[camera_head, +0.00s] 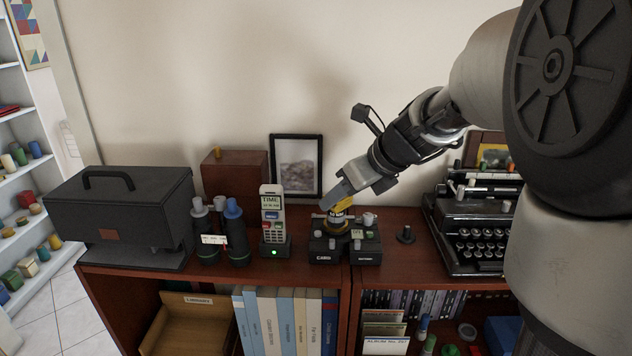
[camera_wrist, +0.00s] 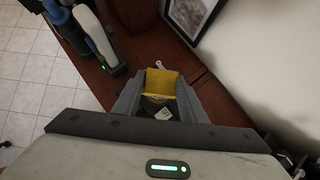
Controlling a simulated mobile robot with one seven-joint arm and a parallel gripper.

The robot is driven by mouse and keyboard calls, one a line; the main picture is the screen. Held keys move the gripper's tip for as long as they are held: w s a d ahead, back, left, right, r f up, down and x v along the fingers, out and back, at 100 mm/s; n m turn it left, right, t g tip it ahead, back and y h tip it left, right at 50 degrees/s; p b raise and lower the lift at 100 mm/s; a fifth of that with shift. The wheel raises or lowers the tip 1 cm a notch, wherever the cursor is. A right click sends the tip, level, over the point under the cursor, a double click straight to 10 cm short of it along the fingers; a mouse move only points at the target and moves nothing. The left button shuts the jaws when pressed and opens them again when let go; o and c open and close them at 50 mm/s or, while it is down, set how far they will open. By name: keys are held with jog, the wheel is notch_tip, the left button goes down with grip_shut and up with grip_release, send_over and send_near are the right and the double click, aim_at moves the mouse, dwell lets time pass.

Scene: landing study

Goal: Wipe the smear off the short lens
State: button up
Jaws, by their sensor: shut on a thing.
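My gripper (camera_head: 338,206) is shut on a yellow cloth (camera_head: 343,205), which also shows between the fingers in the wrist view (camera_wrist: 161,82). The cloth is right above a black device (camera_head: 322,257) with pale knobs, standing on the wooden cabinet top. A short round part, perhaps the short lens (camera_head: 336,224), sticks up from this device just under the cloth. I cannot tell whether the cloth touches it, and no smear can be made out. In the wrist view a dark part with a pale label (camera_wrist: 162,113) shows below the cloth.
A cordless phone (camera_head: 272,222) stands close left of the device, with black binoculars (camera_head: 237,240) farther left. A small dark knob-like piece (camera_head: 405,236) is to the right, then a typewriter (camera_head: 470,235). A picture frame (camera_head: 297,166) leans on the wall behind.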

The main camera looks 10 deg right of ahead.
jog(key=shift+w+d, duration=0.1)
jog(key=shift+w, duration=0.6)
jog(key=shift+w+r+p, duration=0.1)
jog(key=shift+p, duration=0.4)
jog(key=shift+s, duration=1.35)
jog(key=shift+f, duration=0.2)
jog(key=shift+w, duration=0.15)
jog(key=shift+w+r+p, duration=0.1)
jog(key=shift+w+p, duration=0.55)
jog(key=shift+w, duration=0.55)
